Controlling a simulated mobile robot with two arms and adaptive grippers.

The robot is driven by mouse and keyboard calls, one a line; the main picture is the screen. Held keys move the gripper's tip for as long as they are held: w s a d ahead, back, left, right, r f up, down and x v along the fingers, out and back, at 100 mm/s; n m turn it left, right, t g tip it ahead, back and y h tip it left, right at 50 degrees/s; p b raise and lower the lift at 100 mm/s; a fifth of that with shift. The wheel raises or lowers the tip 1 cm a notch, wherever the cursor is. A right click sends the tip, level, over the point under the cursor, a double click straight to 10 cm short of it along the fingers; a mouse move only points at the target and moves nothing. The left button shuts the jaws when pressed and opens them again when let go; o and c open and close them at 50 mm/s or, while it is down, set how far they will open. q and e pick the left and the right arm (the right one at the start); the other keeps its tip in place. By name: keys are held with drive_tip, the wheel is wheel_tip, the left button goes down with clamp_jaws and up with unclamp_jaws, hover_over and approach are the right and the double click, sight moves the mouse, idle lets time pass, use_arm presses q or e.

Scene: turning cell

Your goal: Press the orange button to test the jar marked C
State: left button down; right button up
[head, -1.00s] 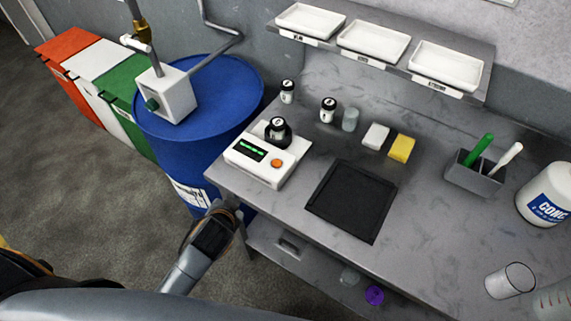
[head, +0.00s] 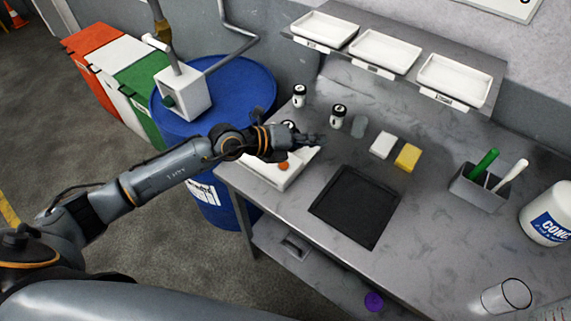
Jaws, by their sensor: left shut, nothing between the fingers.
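The white tester (head: 262,168) stands at the left end of the grey bench, with its orange button (head: 283,166) showing. My left arm comes in from the left. My left gripper (head: 312,139) is shut and empty, above the tester's back edge, up and to the right of the button in the picture. It hides the tester's display and most of the black-lidded jar (head: 289,125) on the tester. Two more black-lidded jars stand behind, one left (head: 299,96) and one right (head: 338,116). Their letters are too small to read. My right gripper is not in view.
A grey translucent cup (head: 360,125), a white block (head: 383,145) and a yellow block (head: 407,157) stand right of the jars. A black tray (head: 355,207) lies in front. A blue drum (head: 245,85) is left of the bench. White trays sit on the shelf behind.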

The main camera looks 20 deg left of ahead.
use_arm(q)
drive_tip(key=w+a+f+y, duration=0.1)
drive_tip(key=a+f+y, duration=0.1)
drive_tip(key=a, duration=0.2)
drive_tip(key=w+a+f+m+g+y, duration=0.1)
drive_tip(key=a+f+y, duration=0.1)
drive_tip(key=a, duration=0.3)
drive_tip(key=shift+w+a+f+y, duration=0.3)
drive_tip(key=shift+y, duration=0.4)
drive_tip(key=b, duration=0.5)
hover_over(281, 166)
wheel_tip(281, 166, down, 8)
drive_tip(key=shift+r, duration=0.15)
drive_tip(key=shift+f+b, duration=0.55)
